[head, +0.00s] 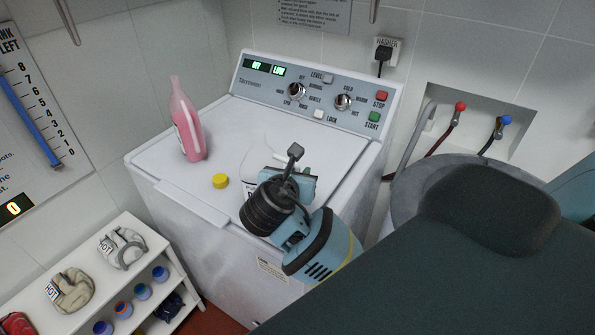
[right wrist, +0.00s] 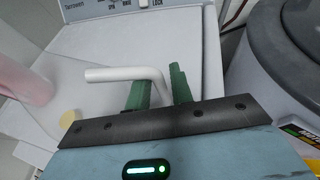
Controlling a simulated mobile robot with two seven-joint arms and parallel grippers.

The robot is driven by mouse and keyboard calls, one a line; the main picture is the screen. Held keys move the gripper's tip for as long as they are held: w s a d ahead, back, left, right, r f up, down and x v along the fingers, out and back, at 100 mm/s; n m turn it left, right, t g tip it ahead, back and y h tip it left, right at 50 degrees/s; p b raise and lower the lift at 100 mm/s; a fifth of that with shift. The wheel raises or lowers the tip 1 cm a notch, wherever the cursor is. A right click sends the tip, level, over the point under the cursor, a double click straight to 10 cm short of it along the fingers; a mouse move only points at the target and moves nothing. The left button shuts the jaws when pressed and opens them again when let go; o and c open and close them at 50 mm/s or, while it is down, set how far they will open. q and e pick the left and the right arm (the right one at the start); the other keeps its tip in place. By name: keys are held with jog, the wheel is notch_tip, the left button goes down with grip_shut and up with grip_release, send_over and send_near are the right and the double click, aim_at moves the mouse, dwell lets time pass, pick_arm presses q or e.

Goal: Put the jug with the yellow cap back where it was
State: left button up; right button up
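A white jug (head: 257,160) with a printed label is on the washer lid, partly hidden behind my right gripper. A yellow cap (head: 220,181) shows on the lid left of the jug; it also shows in the right wrist view (right wrist: 70,118). My right gripper (head: 299,172) is at the jug. In the right wrist view its green fingers (right wrist: 160,92) stand close on both sides of the jug's white handle (right wrist: 118,74), seemingly shut on it. The jug's base is hidden. My left gripper is not in view.
A pink bottle (head: 187,122) stands upright on the white washer (head: 150,165), left of the cap. The control panel (head: 320,92) rises behind. A low white shelf (head: 145,235) with cloth bundles is at left. A grey round tub (head: 410,190) stands at right.

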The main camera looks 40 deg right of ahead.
jog(key=shift+o, duration=0.7)
jog(key=shift+r, duration=0.2)
jog(key=v, duration=1.2)
